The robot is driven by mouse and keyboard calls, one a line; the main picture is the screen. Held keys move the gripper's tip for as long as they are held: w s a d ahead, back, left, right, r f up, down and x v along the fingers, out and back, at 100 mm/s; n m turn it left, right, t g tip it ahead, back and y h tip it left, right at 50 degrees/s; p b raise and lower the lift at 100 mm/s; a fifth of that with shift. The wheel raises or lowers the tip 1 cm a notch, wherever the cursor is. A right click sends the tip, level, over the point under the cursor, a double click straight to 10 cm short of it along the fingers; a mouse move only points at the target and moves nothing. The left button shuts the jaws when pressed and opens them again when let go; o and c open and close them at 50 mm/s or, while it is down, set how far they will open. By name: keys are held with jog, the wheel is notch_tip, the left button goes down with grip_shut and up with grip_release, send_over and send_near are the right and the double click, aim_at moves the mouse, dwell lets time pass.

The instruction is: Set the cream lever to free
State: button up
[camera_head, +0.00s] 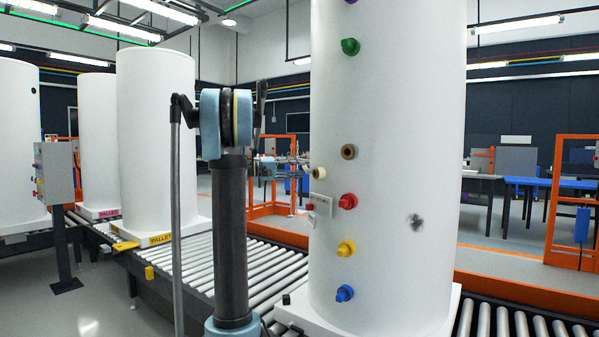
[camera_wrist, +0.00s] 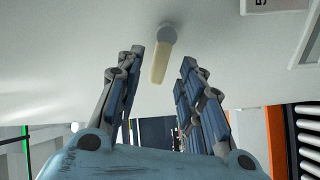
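The cream lever (camera_wrist: 161,60) shows in the wrist view as a short cream handle on a round grey pivot on the white tank wall (camera_wrist: 90,45). It hangs down in that picture, tilted slightly left. My gripper (camera_wrist: 159,65) is open, with one blue-grey finger on each side of the lever's line. Gaps show on both sides, and I see no contact. Depth between fingertips and lever is hard to judge. In the head view a small cream piece (camera_head: 318,173) sits at the left side of the near white tank (camera_head: 390,120); it appears to be the lever.
The near tank also carries red (camera_head: 347,201), yellow (camera_head: 346,248) and blue (camera_head: 344,293) fittings, and a label plate (camera_head: 320,205) close to the cream piece. A roller conveyor (camera_head: 270,265) runs below. A control box (camera_head: 54,172) stands at left.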

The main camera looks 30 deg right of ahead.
jog(key=shift+x, duration=1.1)
grip_shut()
